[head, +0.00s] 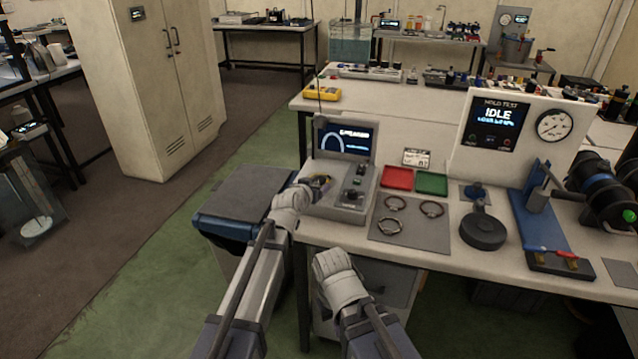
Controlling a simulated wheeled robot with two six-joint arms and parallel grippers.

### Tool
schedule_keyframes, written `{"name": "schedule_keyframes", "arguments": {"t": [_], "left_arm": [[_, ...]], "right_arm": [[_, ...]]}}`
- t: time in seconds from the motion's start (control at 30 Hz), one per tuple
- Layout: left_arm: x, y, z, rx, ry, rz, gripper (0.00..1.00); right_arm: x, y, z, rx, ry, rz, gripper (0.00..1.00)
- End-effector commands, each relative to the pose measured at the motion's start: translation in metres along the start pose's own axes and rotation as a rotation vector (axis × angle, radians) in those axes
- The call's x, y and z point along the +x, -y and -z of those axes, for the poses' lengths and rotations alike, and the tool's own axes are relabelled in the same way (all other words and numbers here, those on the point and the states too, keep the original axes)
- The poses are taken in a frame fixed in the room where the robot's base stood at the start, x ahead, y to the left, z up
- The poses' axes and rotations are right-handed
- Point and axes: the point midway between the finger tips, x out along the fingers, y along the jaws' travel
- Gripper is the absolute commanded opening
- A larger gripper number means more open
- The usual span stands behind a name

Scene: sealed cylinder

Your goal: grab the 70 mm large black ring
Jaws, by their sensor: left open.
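Three dark rings lie apart on a grey mat on the bench: one at the back left (396,203), one at the right (432,209) and one at the front left (390,226), which looks a little larger. I cannot read their sizes. My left gripper (318,184) is open over the left side of a grey instrument (345,190), left of the mat; its fingertips are small and hard to make out. My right gripper (331,262) is low at the bench's front edge, left of and below the mat; its fingers cannot be made out.
A red tray (397,178) and a green tray (432,183) sit behind the mat. A dark round lidded piece (483,232) and a blue press-like fixture (535,215) stand to its right. A hold test panel (500,125) rises behind. A dark bin (240,205) stands left of the bench.

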Motion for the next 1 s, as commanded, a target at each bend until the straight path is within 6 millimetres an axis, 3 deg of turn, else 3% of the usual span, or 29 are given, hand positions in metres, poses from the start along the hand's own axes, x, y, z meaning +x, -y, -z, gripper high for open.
{"name": "schedule_keyframes", "arguments": {"t": [0.07, 0.67, 1.0], "left_arm": [[-0.0001, 0.0001, 0.0, 0.0, 0.0, 0.0, 0.69], [0.0003, 0.0002, 0.0001, 0.0, 0.0, 0.0, 0.01], [0.0009, 0.0004, 0.0005, 0.0, -0.001, 0.0, 0.0]], "right_arm": [[-0.0001, 0.0, 0.0, 0.0, 0.0, 0.0, 0.0], [0.0, 0.0, 0.0, 0.0, 0.0, 0.0, 0.0], [0.0, 0.0, 0.0, 0.0, 0.0, 0.0, 0.0]]}}
